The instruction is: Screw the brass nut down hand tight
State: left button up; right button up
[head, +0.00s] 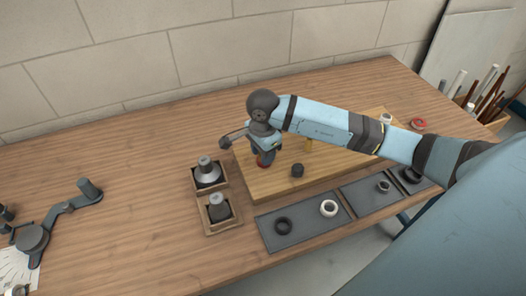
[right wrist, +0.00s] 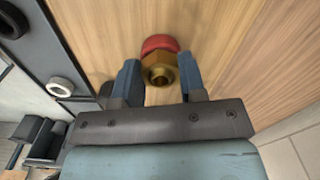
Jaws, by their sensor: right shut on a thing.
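The brass nut (right wrist: 160,70) shows in the right wrist view, in front of a red round part (right wrist: 160,44) over the wooden board. My right gripper (right wrist: 161,80) has one finger on each side of the nut and is shut on it. In the head view my right gripper (head: 263,158) points down at the left part of the wooden board (head: 340,165). A bit of the red part (head: 264,163) shows below it there, and the gripper hides the nut. How far down the nut sits cannot be told. My left gripper is not in view.
A black fitting (head: 297,170) and a brass post (head: 309,145) stand on the board near the gripper. Dark mats in front hold a black ring (head: 283,225) and a white ring (head: 328,208). Two wooden boxes (head: 219,229) stand to the left. The table's left-middle is clear.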

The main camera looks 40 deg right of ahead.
jog(key=m, duration=0.7)
jog(key=shift+w+f+p, duration=0.1)
jog(key=shift+w+p, duration=0.05)
jog(key=shift+p, duration=0.15)
jog(key=o, duration=1.6)
jog(key=shift+r+p, duration=1.4)
jog(key=shift+r, duration=1.15)
